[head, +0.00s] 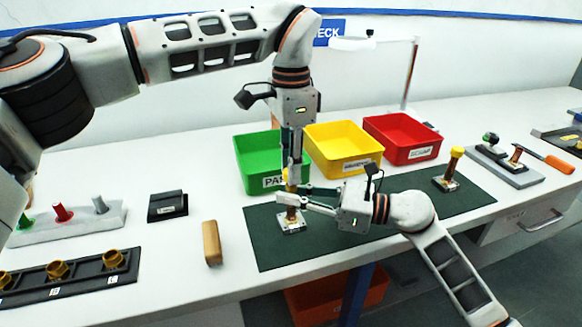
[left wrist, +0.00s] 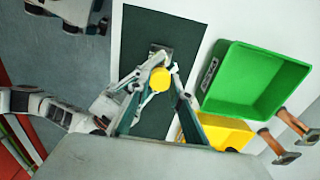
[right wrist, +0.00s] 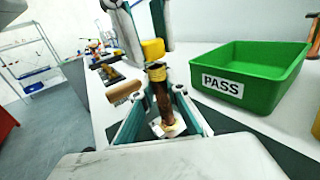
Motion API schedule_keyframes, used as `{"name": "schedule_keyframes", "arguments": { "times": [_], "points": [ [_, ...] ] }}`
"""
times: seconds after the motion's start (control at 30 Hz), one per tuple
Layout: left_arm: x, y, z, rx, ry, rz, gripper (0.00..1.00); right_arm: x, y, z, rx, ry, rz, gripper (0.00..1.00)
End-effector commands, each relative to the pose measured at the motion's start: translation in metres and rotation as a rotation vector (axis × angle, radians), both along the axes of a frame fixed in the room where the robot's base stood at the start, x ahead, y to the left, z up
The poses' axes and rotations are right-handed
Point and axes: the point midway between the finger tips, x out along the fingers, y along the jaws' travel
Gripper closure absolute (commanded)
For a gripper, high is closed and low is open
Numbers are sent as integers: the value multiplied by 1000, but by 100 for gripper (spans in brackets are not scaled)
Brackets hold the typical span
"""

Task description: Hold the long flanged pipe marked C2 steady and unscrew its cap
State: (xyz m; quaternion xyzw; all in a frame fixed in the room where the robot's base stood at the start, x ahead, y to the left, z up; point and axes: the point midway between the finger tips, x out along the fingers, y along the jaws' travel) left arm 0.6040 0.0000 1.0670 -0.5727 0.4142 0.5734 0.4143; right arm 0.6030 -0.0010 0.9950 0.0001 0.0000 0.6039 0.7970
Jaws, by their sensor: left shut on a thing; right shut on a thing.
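The copper-coloured pipe (right wrist: 162,98) stands upright on its square flange (head: 291,224) on the dark green mat. Its mark is not readable. My left gripper (head: 290,172) points down from above and is shut on the yellow cap (left wrist: 160,79). My right gripper (right wrist: 163,92) comes in from the right and is shut on the pipe body below the cap.
Green PASS (head: 255,160), yellow (head: 342,150) and red (head: 401,138) bins stand behind the mat (head: 330,246). Another yellow-capped pipe (head: 449,170) stands at the mat's right.

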Motion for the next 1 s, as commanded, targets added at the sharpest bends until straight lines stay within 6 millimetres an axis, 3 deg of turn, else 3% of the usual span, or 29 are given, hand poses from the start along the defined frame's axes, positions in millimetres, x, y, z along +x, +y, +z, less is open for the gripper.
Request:
{"name": "schedule_keyframes", "arguments": {
  "times": [0.3,0.53,0.57,0.6,0.63,1.0],
  "points": [
    [0,0,35,0,-2,1,100,0,0,-2,-2,3,0,100],
    [0,0,36,0,0,0,100,0,0,-2,-1,2,0,100],
    [0,0,36,0,0,0,100,0,0,-2,-1,2,0,81],
    [0,0,36,0,0,0,100,0,0,-2,-1,2,0,71],
    [0,0,36,0,0,0,100,0,0,-2,-1,2,0,67],
    [0,0,37,0,-1,0,100,0,-2,-1,-1,0,0,67]
  ]
}}
